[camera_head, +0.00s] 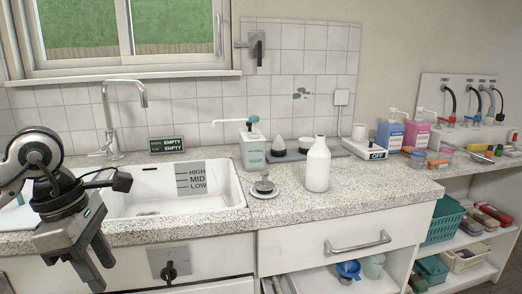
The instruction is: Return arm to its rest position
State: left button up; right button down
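My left arm (34,150) comes in from the left edge, in front of the sink. Its gripper (98,270) points down in front of the cabinet below the counter edge. Its two fingers stand apart with nothing visible between them. My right gripper is not in view. No washer shows; the place looks like a sink counter.
The white sink (150,192) with its tap (112,120) lies behind the gripper. A soap dispenser (252,148) and white bottle (317,165) stand on the speckled counter (375,185). Below, a drawer (345,283) is pulled open.

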pick_arm(q)
jog(key=s+d+f+g+h+p, duration=0.1)
jog(key=s+d+g+h, duration=0.1)
jog(key=d+h, duration=0.45)
jog(key=s+d+f+g+h, duration=0.1)
jog(key=s+d+h, duration=0.15)
jog(key=d, duration=0.75)
jog(key=d+r+n+t+h+p, duration=0.1)
jog(key=d+r+n+t+h, duration=0.4)
jog(key=n+h, duration=0.6)
jog(key=w+a+f+n+t+y+p, duration=0.1)
jog(key=w+a+f+n+t+y, duration=0.45)
jog(key=n, duration=0.85)
jog(key=a+f+n+t+y+p, duration=0.1)
jog(key=f+n+t+y, duration=0.2)
jog(key=n+t+y, duration=0.65)
jog(key=s+a+f+n+g+y, duration=0.1)
jog(key=s+f+n+g, duration=0.2)
jog(key=s+f+n, duration=0.2)
jog(key=s+a+f+n+g+y, duration=0.2)
jog(key=s+f+n, duration=0.3)
jog(key=f+n, duration=0.4)
notch_tip(320, 180, down, 3)
jog(key=shift+s+a+f+n+g+y, duration=0.25)
jog(key=shift+s+n+g+y, duration=0.1)
jog(key=shift+g, duration=0.45)
